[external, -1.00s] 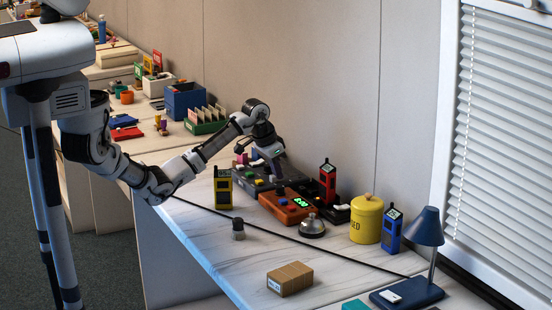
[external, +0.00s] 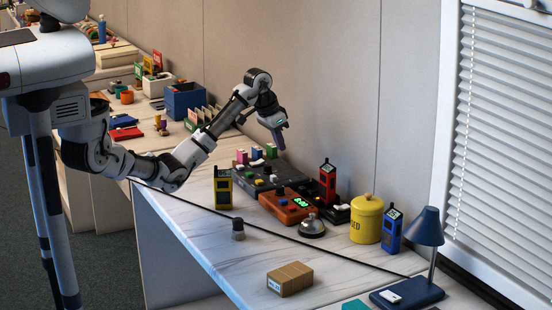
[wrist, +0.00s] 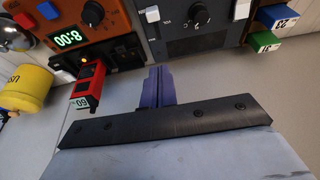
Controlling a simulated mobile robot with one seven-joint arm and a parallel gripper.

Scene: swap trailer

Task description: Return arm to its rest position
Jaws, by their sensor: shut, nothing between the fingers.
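My gripper (external: 280,139) is at the end of my arm, raised in the air above the dark grey control box (external: 268,178) on the table. Its purple fingers are together and empty. In the wrist view the closed fingers (wrist: 160,88) point toward the table, with the grey box (wrist: 190,28) and its black knob beyond them. The gripper touches nothing that I can see.
An orange box with a green display (external: 288,205), a red handheld radio (external: 327,182), a yellow radio (external: 222,187), a silver bell (external: 312,227) and a yellow canister (external: 366,220) stand nearby. A cardboard box (external: 290,279) and blue lamp (external: 428,227) are nearer. The wall rises behind.

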